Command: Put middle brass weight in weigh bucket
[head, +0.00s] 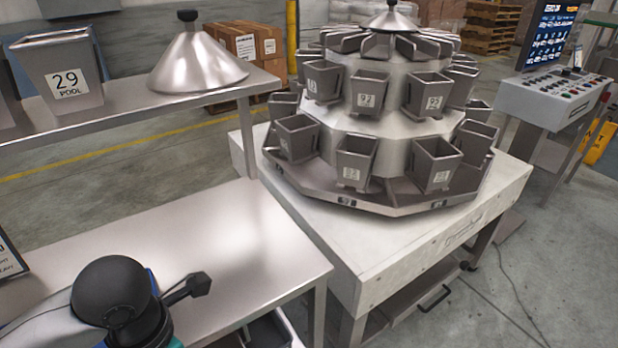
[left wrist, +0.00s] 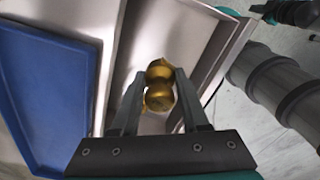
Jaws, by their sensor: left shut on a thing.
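A brass weight (left wrist: 159,86), rounded with a narrow waist, is between the two fingers of my left gripper (left wrist: 160,90) in the left wrist view. The gripper is shut on it. No other weight shows beside it, so I cannot tell its size rank. In the head view my left wrist is over the lower steel bench at the bottom left; its fingers and the weight are hidden there. Grey buckets, such as one in the lower ring (head: 355,163), hang around the multihead weigher (head: 385,130) in tiers. My right gripper is not in view.
The steel bench (head: 190,240) is mostly bare. A shelf (head: 150,118) above it holds a bucket labelled 29 POOL (head: 62,70) and a metal cone (head: 197,58). A blue tray (left wrist: 45,95) lies left of the weight in the wrist view. A control console (head: 560,98) stands right.

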